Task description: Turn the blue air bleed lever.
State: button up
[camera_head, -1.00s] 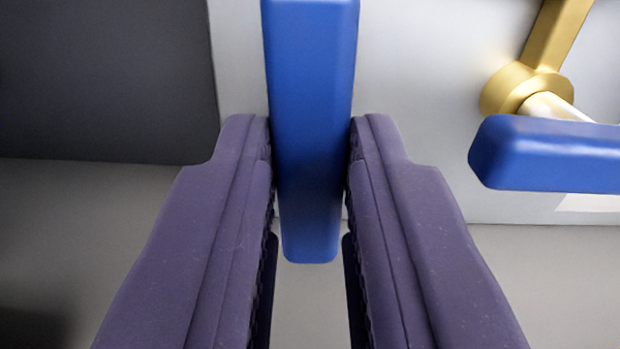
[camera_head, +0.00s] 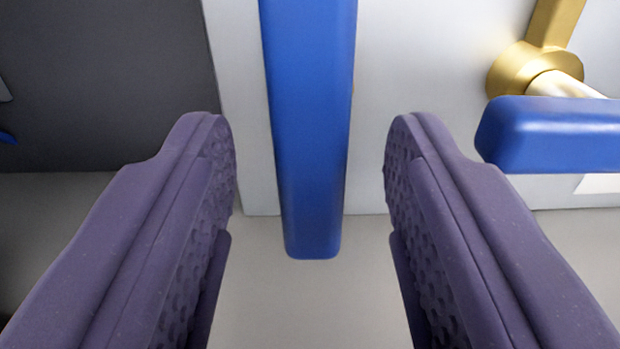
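A blue lever (camera_head: 309,130) hangs vertically in the middle of the view, its lower end free and its top cut off by the picture edge. My gripper (camera_head: 310,140) is open around it, with one purple finger on each side and a clear gap to both. A second blue lever (camera_head: 555,135) lies horizontally at the right, joined to a brass valve fitting (camera_head: 525,70). The frames do not show which of the two is the air bleed lever.
A light grey panel (camera_head: 420,60) stands behind the levers. A dark grey surface (camera_head: 100,80) fills the upper left. The right finger is close to the horizontal lever's left end. The space below the vertical lever is clear.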

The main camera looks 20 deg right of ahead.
jog(key=b+v, duration=0.3)
jog(key=v, duration=0.4)
jog(key=shift+s+b, duration=0.3)
jog(key=shift+s, duration=0.05)
jog(key=shift+a, duration=0.15)
